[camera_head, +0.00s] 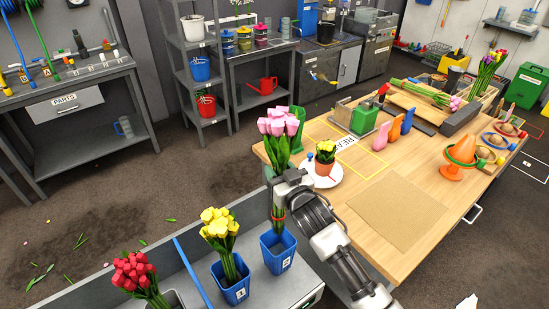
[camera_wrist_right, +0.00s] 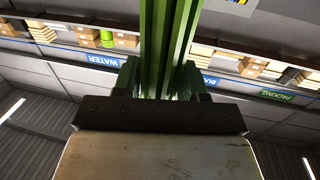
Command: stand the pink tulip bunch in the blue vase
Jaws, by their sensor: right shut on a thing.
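The pink tulip bunch (camera_head: 279,126) is upright, with pink heads on top and green stems below. My right gripper (camera_head: 281,184) is shut on its stems, below the leaves. An orange band (camera_head: 278,218) shows on the stems under the gripper. The stem ends overlap the mouth of a blue vase (camera_head: 277,256) with a number label; I cannot tell how deep they reach or whether they touch its bottom. In the right wrist view the green stems (camera_wrist_right: 166,45) rise between the fingers. My left gripper is not in view.
Left of that vase, another blue vase (camera_head: 232,286) labelled 1 holds yellow tulips (camera_head: 219,226). Red tulips (camera_head: 136,274) stand further left.

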